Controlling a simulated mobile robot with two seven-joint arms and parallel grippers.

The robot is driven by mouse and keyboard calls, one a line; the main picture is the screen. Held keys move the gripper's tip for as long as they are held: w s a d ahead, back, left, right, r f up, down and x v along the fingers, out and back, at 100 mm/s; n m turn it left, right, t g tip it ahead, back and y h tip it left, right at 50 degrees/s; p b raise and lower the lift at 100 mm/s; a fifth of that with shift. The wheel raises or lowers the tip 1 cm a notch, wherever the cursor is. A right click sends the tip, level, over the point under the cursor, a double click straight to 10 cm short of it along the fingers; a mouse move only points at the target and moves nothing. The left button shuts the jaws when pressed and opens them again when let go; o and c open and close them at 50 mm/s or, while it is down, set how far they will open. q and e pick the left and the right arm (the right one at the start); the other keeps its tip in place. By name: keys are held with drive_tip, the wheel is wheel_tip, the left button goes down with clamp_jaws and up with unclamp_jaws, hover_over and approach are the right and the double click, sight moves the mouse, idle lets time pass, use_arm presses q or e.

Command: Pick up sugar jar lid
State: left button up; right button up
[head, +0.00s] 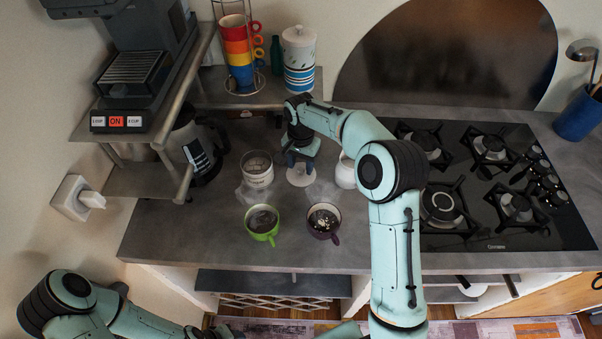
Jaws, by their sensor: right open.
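A round white lid (300,177) lies on the grey counter, directly below my right gripper. My right gripper (300,160) points down over the lid with its fingers apart. Whether the fingertips touch the lid cannot be told. A white jar or jug (345,174) stands just right of the lid, partly hidden by my right arm. A printed open-topped container (257,170) stands to the left of the lid. My left arm is low at the left, and its gripper (207,332) is only partly visible at the bottom edge.
A green cup (262,223) and a dark purple cup (323,220) stand in front of the lid. A coffee machine (139,60) is at the left, a mug rack (240,55) and striped canister (299,62) behind. A gas hob (560,228) fills the right.

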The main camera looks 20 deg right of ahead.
drive_tip(key=shift+f, duration=0.95)
drive_tip(key=shift+c, duration=0.3)
clamp_jaws()
drive_tip(key=shift+r, duration=0.15)
